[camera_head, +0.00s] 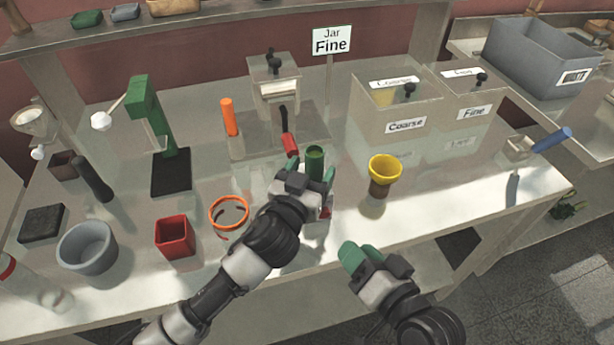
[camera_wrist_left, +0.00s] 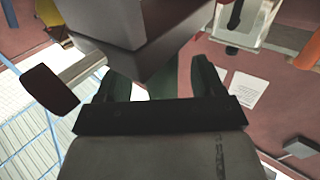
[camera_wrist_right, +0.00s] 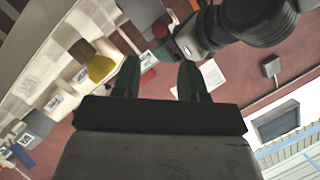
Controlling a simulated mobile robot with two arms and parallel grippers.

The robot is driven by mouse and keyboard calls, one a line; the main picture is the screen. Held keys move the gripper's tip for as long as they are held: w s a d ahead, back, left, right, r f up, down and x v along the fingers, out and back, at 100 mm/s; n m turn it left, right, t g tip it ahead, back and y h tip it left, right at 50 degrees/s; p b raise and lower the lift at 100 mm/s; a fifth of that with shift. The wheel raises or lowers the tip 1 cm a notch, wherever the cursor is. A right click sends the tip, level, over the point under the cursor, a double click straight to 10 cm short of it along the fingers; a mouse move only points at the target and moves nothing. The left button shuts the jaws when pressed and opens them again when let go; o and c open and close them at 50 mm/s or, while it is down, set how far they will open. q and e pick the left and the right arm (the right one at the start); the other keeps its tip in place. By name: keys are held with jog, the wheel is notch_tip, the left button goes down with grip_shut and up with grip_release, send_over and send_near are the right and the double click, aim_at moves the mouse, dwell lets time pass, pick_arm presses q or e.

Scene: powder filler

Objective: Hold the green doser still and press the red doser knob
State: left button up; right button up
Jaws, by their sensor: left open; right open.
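A dark green cylinder (camera_head: 315,160), apparently the green doser, stands upright near the table's middle. My left gripper (camera_head: 308,180) is open around or just in front of it; contact cannot be told. A red knob (camera_head: 290,143) is just left of the cylinder. In the left wrist view, a dark red block (camera_wrist_left: 50,90), perhaps the same knob, sits on a metal rod, and a grey body (camera_wrist_left: 140,35) fills the space before the fingers (camera_wrist_left: 160,82). My right gripper (camera_head: 364,256) is open and empty off the table's front edge, lower right of the left gripper.
A yellow funnel cup (camera_head: 386,168) stands right of the cylinder. An orange ring (camera_head: 229,213), a red square cup (camera_head: 175,236) and a grey bowl (camera_head: 87,250) are to the left. Coarse (camera_head: 390,125) and Fine (camera_head: 475,112) bins stand behind.

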pick_arm(q)
jog(key=c, duration=1)
jog(key=shift+c, duration=0.6)
pick_arm(e)
jog(key=shift+c, duration=0.6)
grip_shut()
